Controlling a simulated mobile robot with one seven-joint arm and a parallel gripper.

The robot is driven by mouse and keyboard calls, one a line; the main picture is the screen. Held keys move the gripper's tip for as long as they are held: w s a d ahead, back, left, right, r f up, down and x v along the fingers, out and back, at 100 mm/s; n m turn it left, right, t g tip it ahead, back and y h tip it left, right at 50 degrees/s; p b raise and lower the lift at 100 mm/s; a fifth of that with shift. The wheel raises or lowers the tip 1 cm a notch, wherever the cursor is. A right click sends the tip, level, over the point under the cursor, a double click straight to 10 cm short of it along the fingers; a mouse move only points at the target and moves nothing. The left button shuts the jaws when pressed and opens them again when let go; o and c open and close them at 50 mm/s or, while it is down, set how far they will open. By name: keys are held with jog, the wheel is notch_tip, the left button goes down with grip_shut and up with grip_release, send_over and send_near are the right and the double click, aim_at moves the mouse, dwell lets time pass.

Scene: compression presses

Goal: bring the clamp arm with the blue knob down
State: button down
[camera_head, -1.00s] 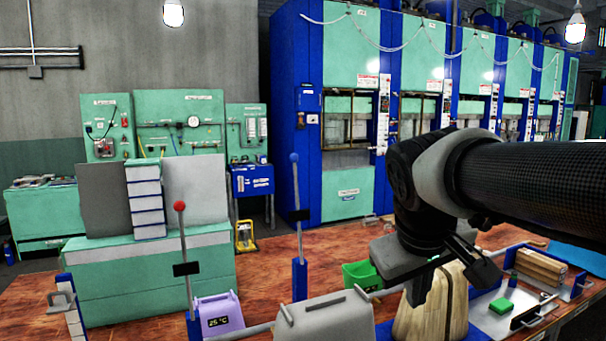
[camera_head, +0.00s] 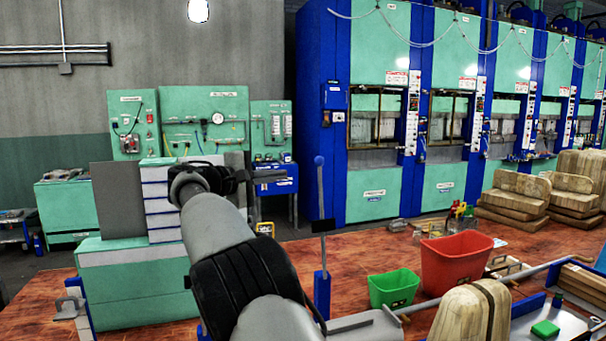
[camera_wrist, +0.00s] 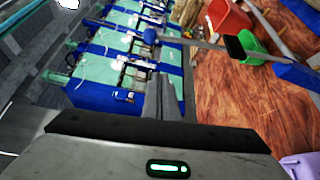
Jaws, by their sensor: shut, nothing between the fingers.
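The clamp arm with the blue knob (camera_head: 318,160) stands nearly upright in the head view. Its thin rod carries a black block (camera_head: 324,225) and rises from a blue base (camera_head: 321,291). My gripper (camera_head: 284,175) is left of the knob in that picture, apart from it, with its fingers pointing right. In the wrist view my shut, empty fingers (camera_wrist: 160,92) point toward the blue knob (camera_wrist: 150,36), which shows just beyond their tips. The rod runs right from it past the black block (camera_wrist: 235,47). The red-knobbed arm is hidden in the head view.
A green bin (camera_head: 394,290) and a red bin (camera_head: 452,264) stand right of the blue base on the wooden table (camera_head: 350,255). Wooden blocks (camera_head: 515,200) are stacked farther right. A purple box (camera_wrist: 302,166) shows at the wrist view's lower right corner.

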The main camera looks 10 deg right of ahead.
jog(key=w+d+p, duration=0.1)
jog(key=w+d, duration=0.2)
jog(key=d, duration=0.5)
jog(key=shift+d, duration=0.4)
jog(key=shift+f, duration=0.1)
dwell(0.4)
